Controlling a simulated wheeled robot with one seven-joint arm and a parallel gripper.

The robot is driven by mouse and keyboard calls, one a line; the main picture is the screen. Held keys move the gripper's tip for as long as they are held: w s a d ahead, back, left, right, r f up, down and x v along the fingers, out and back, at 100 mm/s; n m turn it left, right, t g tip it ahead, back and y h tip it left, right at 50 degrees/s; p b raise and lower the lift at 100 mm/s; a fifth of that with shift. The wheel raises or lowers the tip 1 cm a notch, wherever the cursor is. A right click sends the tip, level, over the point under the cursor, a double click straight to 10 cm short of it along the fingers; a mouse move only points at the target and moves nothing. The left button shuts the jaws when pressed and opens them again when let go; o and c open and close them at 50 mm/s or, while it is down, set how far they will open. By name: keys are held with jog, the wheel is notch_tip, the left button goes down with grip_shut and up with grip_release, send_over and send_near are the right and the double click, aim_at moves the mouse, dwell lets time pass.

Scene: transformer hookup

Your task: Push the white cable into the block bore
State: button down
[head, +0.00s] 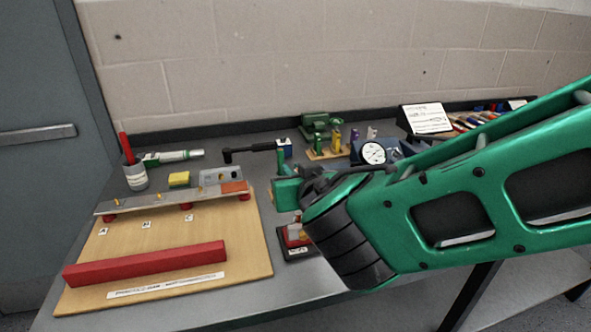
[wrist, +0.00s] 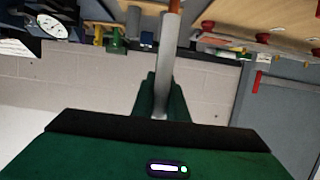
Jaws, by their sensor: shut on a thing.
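My gripper (head: 284,178) is over the table, right of the wooden board, seen partly side-on in the head view. In the wrist view my gripper (wrist: 158,98) is shut on the white cable (wrist: 168,50), a pale grey-white rod with an orange-brown end at the top edge of the picture. I cannot make out the cable in the head view. A grey metal block (head: 221,175) with dark holes stands at the back right of the board, left of my gripper. I cannot tell whether it has the bore, nor whether the cable touches anything.
The wooden board (head: 200,255) carries a grey bar (head: 160,203) on red supports and a long red bar (head: 147,262). A brick wall closes the back.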

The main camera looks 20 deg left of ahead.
jog(key=shift+f, duration=0.95)
jog(key=c, duration=1.7)
grip_release()
jog(key=shift+o, duration=0.2)
jog(key=shift+r, duration=2.5)
jog(key=v, duration=1)
jog(key=shift+s+d+r, duration=0.15)
jog(key=shift+s, duration=0.15)
